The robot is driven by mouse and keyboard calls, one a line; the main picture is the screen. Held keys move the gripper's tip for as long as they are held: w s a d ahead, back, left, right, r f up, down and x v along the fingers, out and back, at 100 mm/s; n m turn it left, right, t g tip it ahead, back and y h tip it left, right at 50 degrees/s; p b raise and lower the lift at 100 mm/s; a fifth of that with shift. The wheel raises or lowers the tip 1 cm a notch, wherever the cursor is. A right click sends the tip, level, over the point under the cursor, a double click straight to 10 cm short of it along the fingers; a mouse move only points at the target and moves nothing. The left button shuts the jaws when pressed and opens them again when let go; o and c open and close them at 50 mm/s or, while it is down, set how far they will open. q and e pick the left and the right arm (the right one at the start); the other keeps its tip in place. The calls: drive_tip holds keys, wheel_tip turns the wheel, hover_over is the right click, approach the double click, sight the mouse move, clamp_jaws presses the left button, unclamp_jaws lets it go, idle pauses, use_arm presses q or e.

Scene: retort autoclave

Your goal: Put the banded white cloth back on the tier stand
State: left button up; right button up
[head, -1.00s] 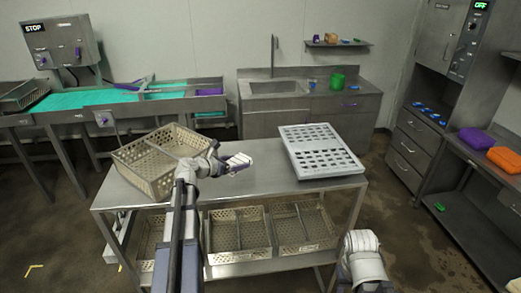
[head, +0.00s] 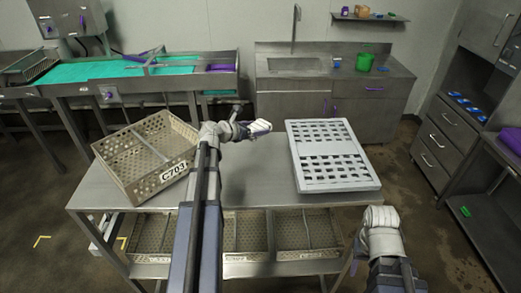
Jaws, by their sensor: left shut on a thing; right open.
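My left gripper (head: 248,130) is shut on a small white bundle, the white cloth (head: 261,127), held over the middle of the steel two-level stand (head: 257,188). The cloth shows a darker purplish patch; its band is too small to make out clearly. It is between the tilted perforated crate and the pale slotted tray, apart from both. I cannot tell its height above the top. My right gripper (head: 357,256) is low at the stand's front right corner, open, its fingers mostly hidden by my wrist.
The perforated crate (head: 128,170), marked C703, sits tilted on the stand's left. The slotted tray (head: 367,184) lies on its right. Several baskets (head: 243,234) fill the lower shelf. A sink counter (head: 335,88) and a conveyor (head: 105,70) stand behind. The stand's middle top is clear.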

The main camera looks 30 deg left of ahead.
sight(256, 154)
use_arm(q)
drive_tip(key=shift+f+b, duration=4.95)
drive_tip(key=shift+s+f, duration=0.1)
drive_tip(key=shift+f+b, duration=0.15)
drive_tip(key=shift+b, duration=0.15)
drive_tip(key=o, duration=1.3)
drive_tip(key=shift+r+p, duration=0.4)
drive_tip(key=p+v, duration=0.4)
drive_tip(key=v, duration=0.7)
drive_tip(key=shift+s, duration=0.15)
drive_tip(key=shift+s+a, duration=0.15)
drive_tip(key=shift+s, duration=0.2)
